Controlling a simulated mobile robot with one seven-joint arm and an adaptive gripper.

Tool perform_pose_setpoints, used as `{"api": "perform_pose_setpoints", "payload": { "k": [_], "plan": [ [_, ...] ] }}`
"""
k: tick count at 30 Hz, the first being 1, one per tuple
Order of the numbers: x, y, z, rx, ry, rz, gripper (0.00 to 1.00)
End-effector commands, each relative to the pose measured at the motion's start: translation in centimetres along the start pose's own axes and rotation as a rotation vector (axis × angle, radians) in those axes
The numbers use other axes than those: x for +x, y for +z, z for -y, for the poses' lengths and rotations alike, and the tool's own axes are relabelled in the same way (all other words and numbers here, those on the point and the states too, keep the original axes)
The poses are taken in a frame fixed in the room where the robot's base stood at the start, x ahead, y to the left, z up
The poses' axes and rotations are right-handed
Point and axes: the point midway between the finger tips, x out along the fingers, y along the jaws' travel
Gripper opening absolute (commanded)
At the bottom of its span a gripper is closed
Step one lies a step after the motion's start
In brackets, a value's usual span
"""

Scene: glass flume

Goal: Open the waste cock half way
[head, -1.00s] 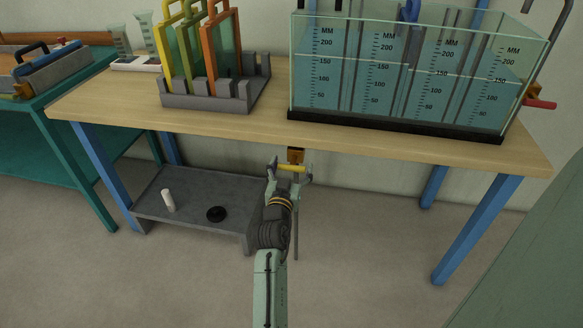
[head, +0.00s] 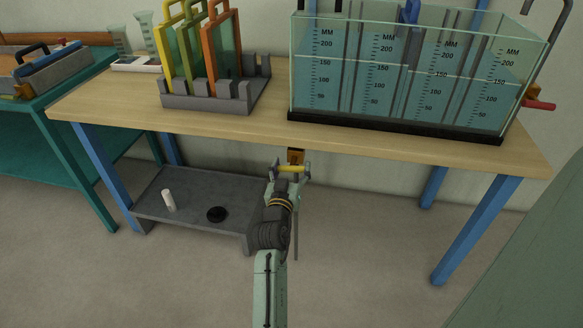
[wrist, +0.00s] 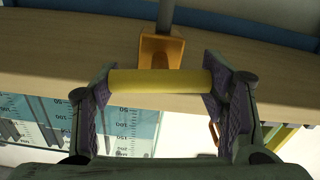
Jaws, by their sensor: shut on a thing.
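The waste cock has an orange-brown body (head: 295,156) under the front edge of the wooden bench, and its yellow handle (head: 291,169) lies crosswise in front of it. In the wrist view the cock body (wrist: 161,48) sits at top centre, with the yellow handle (wrist: 160,87) level across the picture. My gripper (head: 290,170) is shut on the handle, with one finger pad at each end of the bar. The fingers also show in the wrist view (wrist: 158,95). The cock's inner opening is not visible.
The water-filled glass tank (head: 400,125) stands on the bench (head: 200,122) above. A grey rack (head: 205,101) holds coloured frames at left. A low grey shelf (head: 188,205) carries a white cylinder and a black disc. A thin grey rod (head: 296,230) hangs below the cock.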

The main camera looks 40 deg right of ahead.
Motion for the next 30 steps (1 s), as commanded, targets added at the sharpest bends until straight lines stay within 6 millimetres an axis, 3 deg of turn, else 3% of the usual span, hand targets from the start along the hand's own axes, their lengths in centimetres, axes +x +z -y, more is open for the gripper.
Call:
{"api": "perform_pose_setpoints", "payload": {
  "k": [18,30],
  "plan": [
    [0.00,-0.19,0.11,-0.502,-0.001,0.000,0.38],
    [0.00,-0.04,0.12,-0.667,0.000,0.000,0.38]
  ]
}}
